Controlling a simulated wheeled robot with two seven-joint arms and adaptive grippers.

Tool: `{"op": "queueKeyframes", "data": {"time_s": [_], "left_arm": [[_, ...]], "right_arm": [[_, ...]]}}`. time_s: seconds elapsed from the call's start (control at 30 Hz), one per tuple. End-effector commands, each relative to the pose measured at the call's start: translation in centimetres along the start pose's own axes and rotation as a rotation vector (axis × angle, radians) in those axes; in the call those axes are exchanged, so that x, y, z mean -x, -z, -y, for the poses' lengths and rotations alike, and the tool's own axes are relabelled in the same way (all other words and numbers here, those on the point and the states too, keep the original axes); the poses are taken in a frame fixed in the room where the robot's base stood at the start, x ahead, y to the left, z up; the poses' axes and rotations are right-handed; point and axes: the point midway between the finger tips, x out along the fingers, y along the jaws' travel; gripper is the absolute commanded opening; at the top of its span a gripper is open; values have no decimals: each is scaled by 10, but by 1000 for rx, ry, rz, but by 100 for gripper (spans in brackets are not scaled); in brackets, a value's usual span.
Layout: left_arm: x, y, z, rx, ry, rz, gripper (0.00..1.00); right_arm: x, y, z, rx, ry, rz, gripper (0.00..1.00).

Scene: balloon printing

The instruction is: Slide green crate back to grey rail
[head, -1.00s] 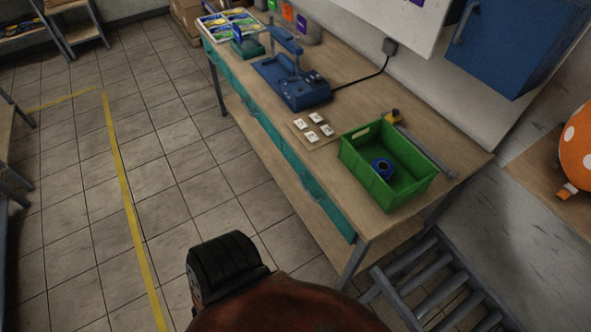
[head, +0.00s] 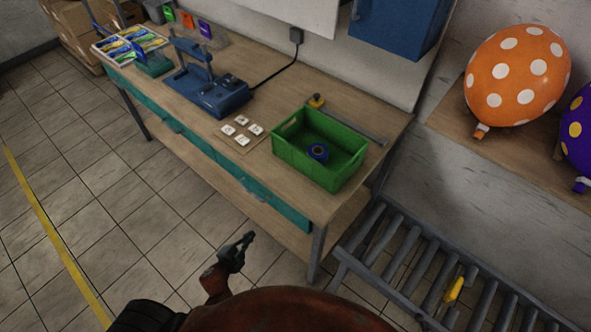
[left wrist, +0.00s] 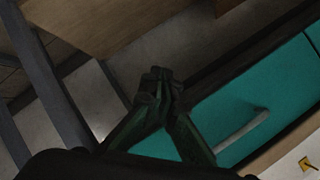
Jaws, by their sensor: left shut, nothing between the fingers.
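The green crate (head: 303,165) sits on the right part of the wooden workbench (head: 262,205), set at a slight slant, with a blue roll (head: 318,152) inside it. The grey rail (head: 352,124) lies on the bench behind the crate, with bare bench between them at the right. My left gripper (head: 247,238) is low in front of the bench, below its top and apart from the crate. In the left wrist view it is shut and empty (left wrist: 161,75), facing the teal drawer front (left wrist: 250,95). My right gripper is not in view.
A yellow-and-dark button piece (head: 316,101) stands behind the crate. Several white tiles (head: 241,130) lie left of it, and a blue press (head: 208,90) stands farther left. A roller conveyor (head: 420,265) is right of the bench. Floor in front is clear.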

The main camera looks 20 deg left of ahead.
Motion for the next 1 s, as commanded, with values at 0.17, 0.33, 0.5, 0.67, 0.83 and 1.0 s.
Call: {"op": "queueKeyframes", "data": {"time_s": [0.17,0.33,0.5,0.67,0.83,1.0], "left_arm": [[35,140,121,-354,198,-255,0],[79,224,170,-599,316,-380,0],[95,254,184,-693,359,-419,0],[82,265,188,-698,362,-422,0],[53,281,195,-697,363,-421,0],[22,298,200,-695,362,-422,0]], "right_arm": [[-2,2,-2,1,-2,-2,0],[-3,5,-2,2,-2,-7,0],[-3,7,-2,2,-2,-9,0],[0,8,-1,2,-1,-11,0],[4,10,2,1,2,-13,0],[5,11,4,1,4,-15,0]]}}
